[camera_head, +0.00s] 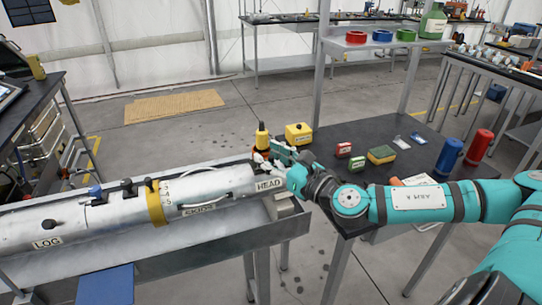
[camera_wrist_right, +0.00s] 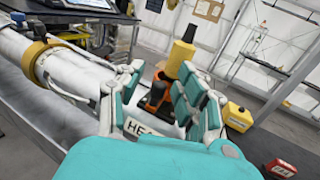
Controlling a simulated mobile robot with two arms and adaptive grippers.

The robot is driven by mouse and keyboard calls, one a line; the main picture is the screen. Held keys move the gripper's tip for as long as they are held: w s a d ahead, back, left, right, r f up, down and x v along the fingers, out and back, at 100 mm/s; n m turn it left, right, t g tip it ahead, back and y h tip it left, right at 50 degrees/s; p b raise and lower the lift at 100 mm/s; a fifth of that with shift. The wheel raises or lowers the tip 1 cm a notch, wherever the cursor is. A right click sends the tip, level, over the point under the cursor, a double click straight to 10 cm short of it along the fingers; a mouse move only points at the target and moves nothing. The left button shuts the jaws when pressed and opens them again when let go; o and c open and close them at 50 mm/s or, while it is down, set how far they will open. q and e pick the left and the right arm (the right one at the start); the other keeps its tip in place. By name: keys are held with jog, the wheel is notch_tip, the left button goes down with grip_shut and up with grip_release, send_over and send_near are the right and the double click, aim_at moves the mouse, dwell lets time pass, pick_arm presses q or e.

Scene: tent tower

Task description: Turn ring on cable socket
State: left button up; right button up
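A long silver cylinder (camera_head: 100,222) marked LOG and HEAD lies in a grey trough. A yellow ring (camera_head: 156,203) goes around it, and a white cable (camera_head: 208,202) runs along its side; the ring (camera_wrist_right: 38,52) and cable (camera_wrist_right: 68,92) also show in the right wrist view. I cannot make out the cable socket clearly. My right gripper (camera_head: 274,160) is at the HEAD end. In the right wrist view its fingers (camera_wrist_right: 163,98) are apart, with an orange and black object (camera_wrist_right: 156,95) visible beyond the gap. Contact with the cylinder is unclear. My left gripper is out of view.
A yellow cone-shaped object (camera_head: 262,136) stands just behind the HEAD end. The dark table (camera_head: 420,172) at right holds a yellow box (camera_head: 298,133), small red and green boxes, a blue cylinder (camera_head: 448,156) and a red cylinder (camera_head: 479,146). Floor behind the trough is open.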

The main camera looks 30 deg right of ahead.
grip_shut()
jog(key=shift+w+f, duration=0.1)
dwell(0.4)
jog(key=shift+a+h+p, duration=0.15)
jog(key=shift+h+p, duration=0.15)
jog(key=shift+p, duration=0.1)
jog(key=shift+m, duration=0.3)
